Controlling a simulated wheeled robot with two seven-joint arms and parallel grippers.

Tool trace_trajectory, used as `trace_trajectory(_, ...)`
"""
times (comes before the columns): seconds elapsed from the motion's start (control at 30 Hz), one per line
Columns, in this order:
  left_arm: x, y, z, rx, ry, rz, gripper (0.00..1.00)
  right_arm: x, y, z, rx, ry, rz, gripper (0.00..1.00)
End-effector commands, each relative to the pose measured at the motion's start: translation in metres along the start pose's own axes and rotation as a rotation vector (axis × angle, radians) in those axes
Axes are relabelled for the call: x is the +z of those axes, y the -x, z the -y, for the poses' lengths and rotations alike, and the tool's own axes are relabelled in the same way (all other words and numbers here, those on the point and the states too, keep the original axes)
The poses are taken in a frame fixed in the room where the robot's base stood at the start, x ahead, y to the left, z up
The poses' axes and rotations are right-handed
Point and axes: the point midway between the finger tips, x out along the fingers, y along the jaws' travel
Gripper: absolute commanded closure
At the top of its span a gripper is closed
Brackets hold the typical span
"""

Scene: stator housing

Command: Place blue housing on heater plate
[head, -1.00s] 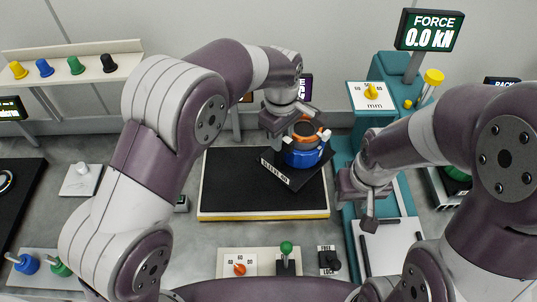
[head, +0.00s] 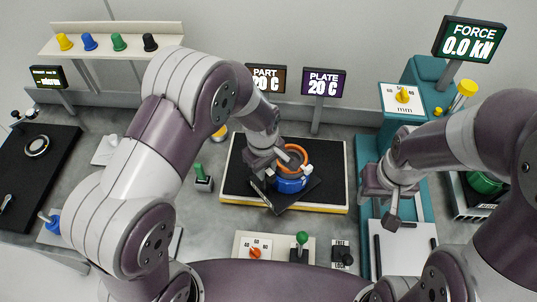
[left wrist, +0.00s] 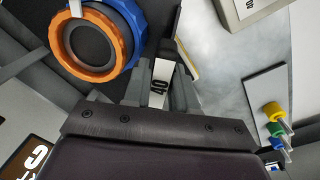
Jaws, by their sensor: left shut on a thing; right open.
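The blue housing (head: 290,184), with an orange ring (head: 304,153) on top, is upright on a thin dark carrier over the heater plate (head: 236,180), a black slab with a yellow edge. I cannot tell whether the carrier touches the slab. My left gripper (head: 262,174) is at the left side of the housing. In the left wrist view it is shut on a dark thin part with a white "40" label (left wrist: 160,76), seemingly the carrier's edge. The housing's blue rim (left wrist: 128,14) shows beside the fingers there. My right gripper (head: 391,212) is open and empty, right of the heater plate.
Part display (head: 266,79) and plate display (head: 323,83) read 20 C behind the slab. A teal press (head: 428,75) with a force display stands right.

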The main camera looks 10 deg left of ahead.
Motion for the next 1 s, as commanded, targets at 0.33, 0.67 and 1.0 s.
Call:
trace_trajectory(0.33, 0.000, -0.004, 0.000, 0.000, 0.000, 0.000, 0.49, 0.000, 0.001, 0.000, 0.000, 0.000, 0.000, 0.57)
trace_trajectory(0.67, 0.000, 0.003, -0.001, 0.002, 0.000, -0.001, 0.49, 0.000, -0.001, 0.000, 0.000, 0.000, 0.000, 0.57)
trace_trajectory(1.0, -0.001, 0.085, -0.001, 0.006, 0.001, -0.003, 0.49, 0.002, -0.016, 0.000, 0.000, 0.000, 0.000, 0.57)
